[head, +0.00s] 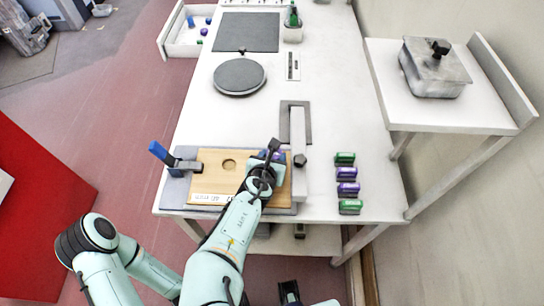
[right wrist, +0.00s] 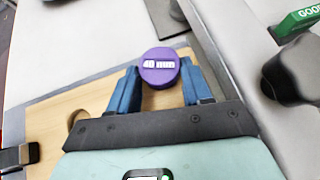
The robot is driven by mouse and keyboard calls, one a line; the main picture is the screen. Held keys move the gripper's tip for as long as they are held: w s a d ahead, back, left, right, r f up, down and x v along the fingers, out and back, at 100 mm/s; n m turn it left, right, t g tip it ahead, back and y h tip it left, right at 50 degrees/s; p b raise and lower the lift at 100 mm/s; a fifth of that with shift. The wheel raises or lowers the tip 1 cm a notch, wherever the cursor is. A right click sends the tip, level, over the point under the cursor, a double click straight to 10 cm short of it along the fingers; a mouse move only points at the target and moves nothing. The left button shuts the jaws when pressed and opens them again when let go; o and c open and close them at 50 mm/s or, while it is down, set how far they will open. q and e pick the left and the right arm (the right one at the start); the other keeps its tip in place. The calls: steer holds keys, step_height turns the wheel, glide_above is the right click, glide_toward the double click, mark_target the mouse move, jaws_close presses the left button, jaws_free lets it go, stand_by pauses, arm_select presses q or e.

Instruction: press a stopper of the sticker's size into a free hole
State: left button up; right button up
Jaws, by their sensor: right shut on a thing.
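My right gripper (head: 272,160) is over the right part of a wooden board (head: 205,180). In the right wrist view its two blue fingers (right wrist: 160,88) are shut on a purple stopper (right wrist: 160,66) labelled "40 mm". I cannot tell whether the stopper touches the board. An open round hole (head: 229,164) shows left of the gripper; it also shows in the wrist view (right wrist: 77,118). The sticker (head: 208,199) on the board's front edge is too small to read surely. Green and purple stoppers (head: 346,174) stand in a column right of the board. My left gripper is not identifiable.
A blue-handled clamp (head: 178,160) sits at the board's left edge. A pale bar with a black knob (head: 299,150) stands close right of the gripper. A round dark plate (head: 239,77) lies farther back. An open drawer (head: 184,44) holds small blue and purple pieces.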

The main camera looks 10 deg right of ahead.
steer(key=shift+f, duration=0.45)
stand_by(0.3)
steer(key=o, duration=1.5)
steer(key=shift+d, duration=0.15)
steer(key=shift+d, duration=0.1)
steer(key=shift+c, duration=0.5)
